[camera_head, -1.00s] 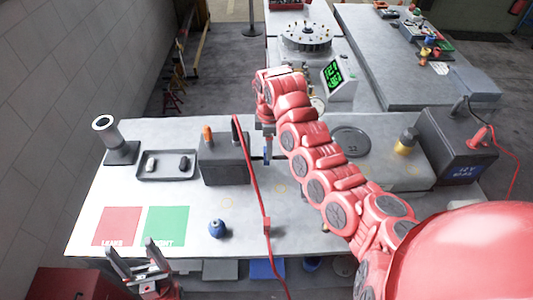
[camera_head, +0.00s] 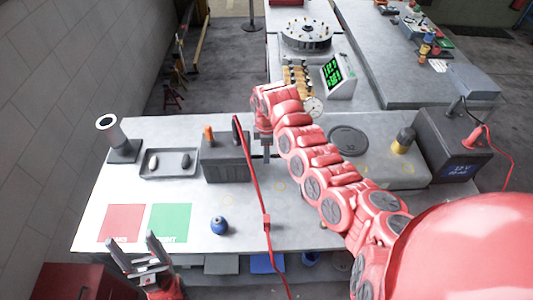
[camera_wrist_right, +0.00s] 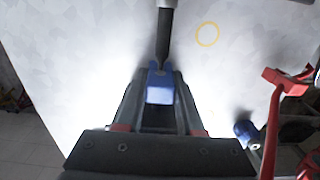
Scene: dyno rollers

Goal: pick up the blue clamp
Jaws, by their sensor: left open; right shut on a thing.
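The blue clamp (camera_wrist_right: 160,90) shows in the right wrist view as a blue block between the fingers, with a dark rod running up from it. My right gripper (camera_wrist_right: 160,78) is shut on it. In the head view my right gripper (camera_head: 266,150) hangs over the bench (camera_head: 310,215), just right of the dark box. The clamp is not clearly visible there. My left gripper (camera_head: 132,246) is open and empty at the bench's front left edge, below the red mat (camera_head: 121,223) and green mat (camera_head: 171,222).
A red cable (camera_head: 254,185) crosses the bench beside my right gripper. A dark box (camera_head: 226,160), a tray (camera_head: 168,175) and a grey tube stand (camera_head: 122,146) are on the left. A round blue object (camera_head: 219,225) stands near the front. A battery box (camera_head: 455,145) is at right.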

